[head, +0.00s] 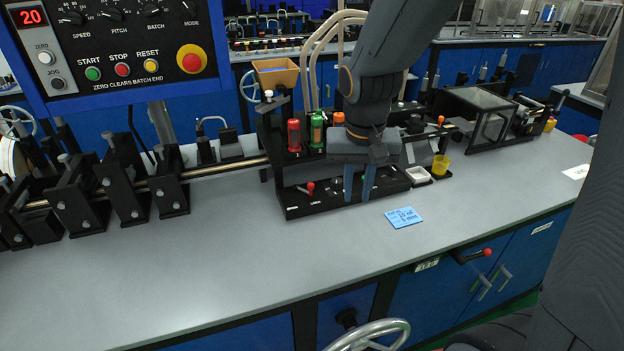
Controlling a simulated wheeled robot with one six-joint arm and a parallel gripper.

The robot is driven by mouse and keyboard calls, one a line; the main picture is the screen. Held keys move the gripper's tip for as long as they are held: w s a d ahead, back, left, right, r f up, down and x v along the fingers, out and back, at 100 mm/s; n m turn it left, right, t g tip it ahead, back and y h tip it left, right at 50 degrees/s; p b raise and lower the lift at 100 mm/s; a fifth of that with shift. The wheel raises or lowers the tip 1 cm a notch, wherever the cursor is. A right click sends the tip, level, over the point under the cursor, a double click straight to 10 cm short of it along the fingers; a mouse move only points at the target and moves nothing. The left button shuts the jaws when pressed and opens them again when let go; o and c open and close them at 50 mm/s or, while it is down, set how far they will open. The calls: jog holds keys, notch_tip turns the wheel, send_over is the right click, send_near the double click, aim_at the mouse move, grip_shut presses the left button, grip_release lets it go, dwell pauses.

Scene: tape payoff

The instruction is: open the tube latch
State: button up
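My gripper (359,197) points down over the front of the black station (325,205) on the bench. Its two blue fingers are apart, with a dark gap and nothing visible held between them. A small lever with a red knob (310,187) sits on the station's low front part, to the left of my fingers and apart from them. I cannot tell for sure which part is the tube latch; my gripper and wrist hide the middle of the station. Red (293,135), green (317,129) and orange (338,118) topped parts stand at its back.
A blue note card (404,217) lies on the bench in front. A white tray (418,175) and yellow cup (441,165) stand to the right. Black roller stands (124,175) and a control panel (120,45) are at left. The front bench top is mostly clear.

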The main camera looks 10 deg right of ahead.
jog(key=w+a+r+m+b, duration=0.1)
jog(key=w+a, duration=0.1)
jog(key=w, duration=0.2)
jog(key=w+a+r+m+t+h+b, duration=0.1)
jog(key=w+a+m, duration=0.1)
jog(key=w, duration=0.3)
jog(key=w+a+r+m+b, duration=0.1)
jog(key=w+a, duration=0.1)
jog(key=w, duration=0.3)
jog(key=shift+w+a+r+m+h, duration=0.2)
jog(key=shift+r+m+h, duration=0.1)
grip_shut()
jog(key=shift+w+a+r+t, duration=0.15)
jog(key=shift+w+r+t, duration=0.05)
jog(key=shift+w+t, duration=0.1)
